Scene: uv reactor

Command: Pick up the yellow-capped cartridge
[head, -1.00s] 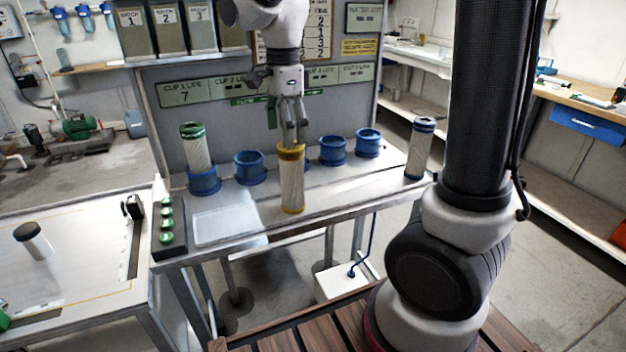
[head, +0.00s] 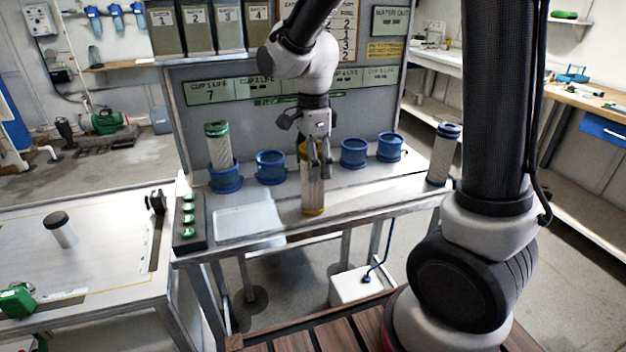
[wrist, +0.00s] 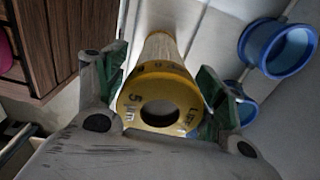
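The yellow-capped cartridge (head: 313,195) stands upright on the bench, a pale mesh body with yellow ends. My gripper (head: 319,172) is down over its top from above, with the fingers in front of and beside it in the head view. In the wrist view the cap (wrist: 137,98) faces the camera, with a round hole and dark lettering. The fingers of my gripper (wrist: 162,80) are spread on both sides of the cap, with a narrow gap showing.
Blue cups (head: 271,167) line the bench behind the cartridge. A green-capped cartridge (head: 219,148) stands in the left cup, and a blue-capped one (head: 444,155) stands at the right end. A button box (head: 189,222) and pale tray (head: 250,224) are at left.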

